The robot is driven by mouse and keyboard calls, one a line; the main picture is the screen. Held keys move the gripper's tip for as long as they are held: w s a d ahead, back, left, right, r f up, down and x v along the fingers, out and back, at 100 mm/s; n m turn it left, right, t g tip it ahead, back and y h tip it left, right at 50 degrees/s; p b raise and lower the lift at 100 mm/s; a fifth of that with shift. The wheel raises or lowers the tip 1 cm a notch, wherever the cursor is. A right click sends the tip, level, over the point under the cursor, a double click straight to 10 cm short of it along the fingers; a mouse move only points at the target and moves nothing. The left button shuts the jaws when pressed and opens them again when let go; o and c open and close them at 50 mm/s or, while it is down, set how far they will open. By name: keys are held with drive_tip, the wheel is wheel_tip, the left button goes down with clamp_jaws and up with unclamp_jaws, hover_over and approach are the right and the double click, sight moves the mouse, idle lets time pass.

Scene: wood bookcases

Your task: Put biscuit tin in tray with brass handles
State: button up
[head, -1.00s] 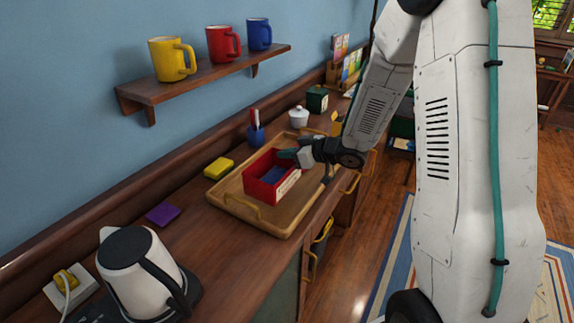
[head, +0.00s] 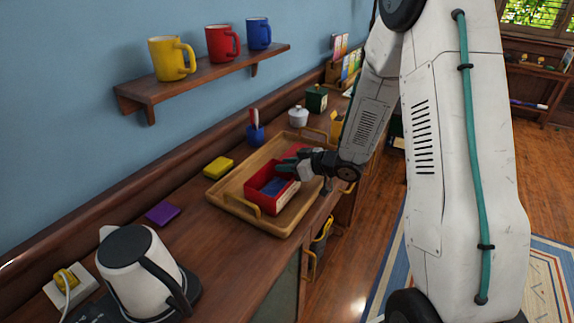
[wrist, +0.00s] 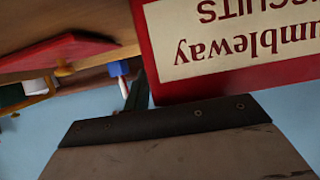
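The biscuit tin (head: 262,182) is an open red box with a cream label and something blue inside. It is over the near part of the wooden tray with brass handles (head: 232,187); I cannot tell whether its base touches the tray floor. My gripper (head: 291,169) is at the tin's right end, with a teal finger at its rim, and appears shut on it. In the wrist view the tin's upside-down label (wrist: 225,35) is very close, beside a dark green finger (wrist: 137,92).
A flat red thing (head: 294,151) lies in the tray behind the tin. A yellow block (head: 218,167), a blue pen cup (head: 255,135) and a white lidded pot (head: 298,116) stand along the wall side. A kettle (head: 140,270) stands nearer.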

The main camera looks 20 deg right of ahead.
drive_tip(key=shift+s+r, duration=0.1)
drive_tip(key=shift+r, duration=0.15)
drive_tip(key=v, duration=1.1)
drive_tip(key=shift+s+d+r, duration=0.1)
drive_tip(key=shift+s+d, duration=0.05)
drive_tip(key=shift+d+r, duration=0.15)
drive_tip(key=shift+r, duration=0.05)
drive_tip(key=s+d+r+m+g+h, duration=0.1)
drive_tip(key=s+d+r+m+h, duration=0.15)
drive_tip(key=r+h, duration=0.35)
drive_tip(key=s+d+r+m+g+h, duration=0.1)
drive_tip(key=s+r+m+g+h, duration=0.15)
drive_tip(key=r+h, duration=0.25)
drive_tip(key=s+a+r+g+y, duration=0.1)
drive_tip(key=s+a, duration=0.3)
drive_tip(key=s, duration=0.4)
drive_tip(key=s+a+r+m+g+y, duration=0.1)
drive_tip(key=s+a+g, duration=0.2)
drive_tip(key=s, duration=0.5)
drive_tip(key=s+a+r+m+g+y, duration=0.1)
drive_tip(key=s+a+r+g, duration=0.1)
drive_tip(key=s+a, duration=0.3)
drive_tip(key=s, duration=0.3)
